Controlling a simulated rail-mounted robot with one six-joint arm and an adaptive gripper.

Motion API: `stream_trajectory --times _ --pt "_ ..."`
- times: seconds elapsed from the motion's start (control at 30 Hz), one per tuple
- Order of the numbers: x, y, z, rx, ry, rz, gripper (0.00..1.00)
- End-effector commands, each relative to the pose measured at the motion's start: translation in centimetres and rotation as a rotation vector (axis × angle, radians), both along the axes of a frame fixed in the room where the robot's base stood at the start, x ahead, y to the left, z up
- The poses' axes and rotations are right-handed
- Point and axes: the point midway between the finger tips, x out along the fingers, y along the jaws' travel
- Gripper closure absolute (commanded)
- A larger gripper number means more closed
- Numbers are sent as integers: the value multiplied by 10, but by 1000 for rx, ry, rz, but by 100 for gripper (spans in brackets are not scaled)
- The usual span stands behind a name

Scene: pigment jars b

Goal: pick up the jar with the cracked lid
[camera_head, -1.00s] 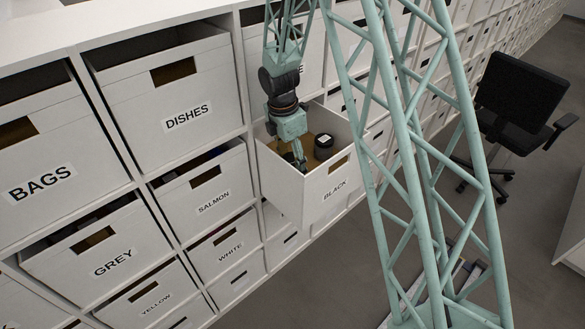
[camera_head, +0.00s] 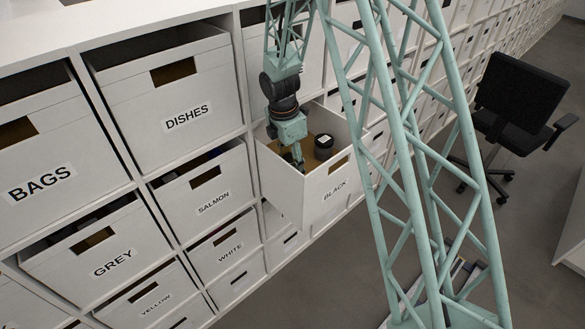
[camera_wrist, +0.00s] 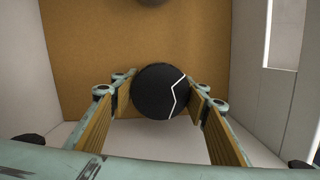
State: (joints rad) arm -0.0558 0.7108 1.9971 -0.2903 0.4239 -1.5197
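A round black jar with a jagged white crack line on its lid (camera_wrist: 160,92) is low in the middle of the wrist view. My gripper (camera_wrist: 161,88) has one finger on each side of it, with tan pads facing the lid. The pad ends look very close to the lid's edges; I cannot tell whether they press on it. In the head view my gripper (camera_head: 297,160) points down inside the open drawer labelled BLACK (camera_head: 335,188). The jar is mostly hidden there by my gripper and the drawer wall.
A second black jar (camera_head: 323,146) with a pale label stands farther right in the drawer; its edge shows at the top of the wrist view (camera_wrist: 152,2). Drawer walls (camera_wrist: 268,90) rise around my gripper. Other bins such as SALMON (camera_head: 203,190) and DISHES (camera_head: 170,95) sit in the shelf.

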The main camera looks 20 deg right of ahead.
Motion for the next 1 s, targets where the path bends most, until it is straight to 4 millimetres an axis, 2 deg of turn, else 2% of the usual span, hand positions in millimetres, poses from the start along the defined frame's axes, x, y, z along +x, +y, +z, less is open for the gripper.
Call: stream_trajectory --times 0.13,0.57,0.77,1.0 --pt "0 0 0 0 0 0 71" --pt "1 0 5 1 -2 0 71" --pt "1 0 20 0 -1 -1 71" --pt "1 0 48 0 -2 -1 71"
